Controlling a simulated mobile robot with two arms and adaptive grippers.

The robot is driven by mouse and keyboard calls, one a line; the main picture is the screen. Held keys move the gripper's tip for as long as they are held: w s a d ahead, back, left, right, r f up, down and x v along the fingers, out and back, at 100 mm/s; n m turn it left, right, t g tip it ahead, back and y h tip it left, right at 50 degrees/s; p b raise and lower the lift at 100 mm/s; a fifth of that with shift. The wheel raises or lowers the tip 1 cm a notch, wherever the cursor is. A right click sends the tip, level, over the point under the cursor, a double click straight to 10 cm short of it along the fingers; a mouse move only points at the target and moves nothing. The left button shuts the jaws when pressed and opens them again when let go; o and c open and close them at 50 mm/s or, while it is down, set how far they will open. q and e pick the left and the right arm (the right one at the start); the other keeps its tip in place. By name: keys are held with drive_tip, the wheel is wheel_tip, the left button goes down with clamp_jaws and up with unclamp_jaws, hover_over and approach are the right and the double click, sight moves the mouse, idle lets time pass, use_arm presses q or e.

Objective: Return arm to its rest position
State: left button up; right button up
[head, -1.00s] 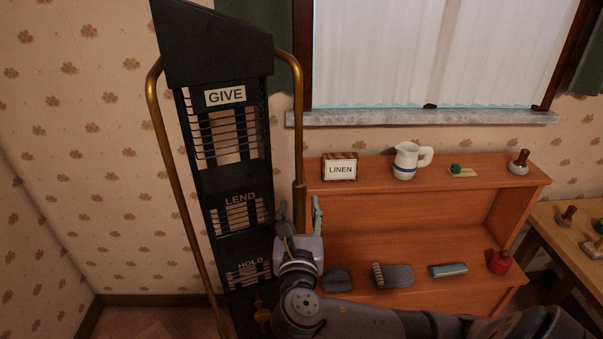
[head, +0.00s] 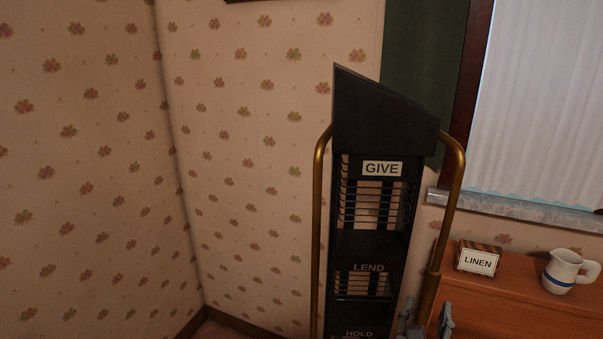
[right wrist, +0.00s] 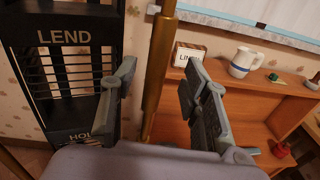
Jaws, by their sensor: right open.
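My right gripper (head: 426,324) shows at the bottom edge of the head view, in front of the black rack and the brass rail. In the right wrist view its two fingers (right wrist: 160,100) are spread apart with nothing between them, and the brass rail (right wrist: 158,70) stands beyond the gap. The black rack (head: 344,215) has tiers labelled GIVE, LEND and HOLD, and its LEND tier also shows in the right wrist view (right wrist: 68,55). Most of my right arm is below the head view. My left gripper is not in view.
A wooden shelf unit (head: 510,307) stands right of the rack, holding a LINEN box (head: 478,261) and a white jug (head: 564,272). In the right wrist view, a red container (right wrist: 282,149) sits on its lower shelf. Papered walls and a window sill (head: 520,210) bound the space.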

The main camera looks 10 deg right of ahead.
drive_tip(key=s+a+f+m+g+y, duration=0.4)
drive_tip(key=s+f+m+g+y, duration=0.15)
drive_tip(key=s+f+m, duration=0.65)
drive_tip(key=s+a+f+m+g+y, duration=0.5)
drive_tip(key=s+f+m, duration=0.4)
drive_tip(key=m, duration=0.6)
wheel_tip(320, 180, down, 29)
drive_tip(key=g+b, duration=0.2)
drive_tip(key=b, duration=0.2)
drive_tip(key=s+d+f+b, duration=0.2)
drive_tip(key=s+f, duration=0.6)
drive_tip(key=f, duration=0.3)
drive_tip(key=s+d+f+n+b, duration=0.1)
drive_tip(key=s+d+f+b, duration=0.1)
drive_tip(key=s+f, duration=0.7)
wheel_tip(320, 180, down, 3)
drive_tip(key=shift+s+f+g+b, duration=0.15)
drive_tip(key=shift+f+g+b, duration=0.05)
drive_tip(key=shift+g+b, duration=0.25)
drive_tip(key=shift+h, duration=0.25)
